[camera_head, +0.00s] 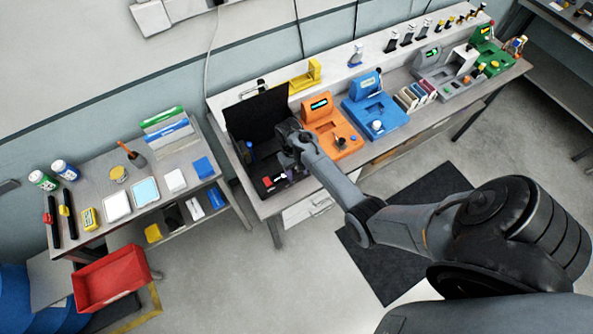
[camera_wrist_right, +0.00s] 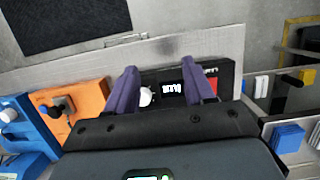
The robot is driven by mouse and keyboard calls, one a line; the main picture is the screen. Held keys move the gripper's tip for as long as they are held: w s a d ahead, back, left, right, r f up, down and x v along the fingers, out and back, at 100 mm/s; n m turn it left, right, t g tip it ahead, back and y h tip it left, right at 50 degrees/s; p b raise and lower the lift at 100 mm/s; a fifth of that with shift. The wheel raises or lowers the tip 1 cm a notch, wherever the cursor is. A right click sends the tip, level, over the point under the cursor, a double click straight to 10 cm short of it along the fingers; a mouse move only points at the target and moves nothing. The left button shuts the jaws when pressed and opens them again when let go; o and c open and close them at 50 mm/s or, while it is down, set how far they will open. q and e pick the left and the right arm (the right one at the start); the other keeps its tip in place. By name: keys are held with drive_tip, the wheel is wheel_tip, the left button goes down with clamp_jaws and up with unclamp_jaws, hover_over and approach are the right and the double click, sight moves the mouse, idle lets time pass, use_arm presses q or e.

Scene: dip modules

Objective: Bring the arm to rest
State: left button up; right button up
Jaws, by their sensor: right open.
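My right arm reaches in from the right in the camera_head view to the black open case (camera_head: 257,118) on the workbench. My right gripper (camera_wrist_right: 163,84) is open, with its two purple fingers apart in the right wrist view. It is over the case, and a white round piece and a dark module with white markings (camera_wrist_right: 172,87) show between and beyond the fingers. I cannot tell whether the fingers touch anything. In the camera_head view the wrist hides the fingertips and part of the case. My left gripper is in neither view.
An orange station (camera_head: 331,124) stands right beside the case, then a blue station (camera_head: 375,112). A side table (camera_head: 110,235) with bottles and boxes is at left. A red bin (camera_head: 110,277) is below it. A dark mat (camera_head: 412,243) lies on open floor in front.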

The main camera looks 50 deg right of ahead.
drive_tip(key=s+a+f+n+g+h, duration=0.1)
drive_tip(key=s+a+f, duration=0.15)
drive_tip(key=s, duration=0.75)
drive_tip(key=s+a+f+n+h, duration=0.1)
drive_tip(key=s+f, duration=0.2)
drive_tip(key=s, duration=0.7)
drive_tip(key=w+a+r+n+t, duration=0.1)
drive_tip(key=a+r+n+t, duration=0.1)
drive_tip(key=a+r, duration=0.5)
drive_tip(key=w+a+r+n+t+y, duration=0.1)
drive_tip(key=a+r+t, duration=0.4)
drive_tip(key=r, duration=0.9)
drive_tip(key=shift+w+a+r+n, duration=0.3)
drive_tip(key=shift+w+a+n, duration=0.3)
drive_tip(key=shift+a, duration=0.55)
drive_tip(key=shift+s, duration=0.1)
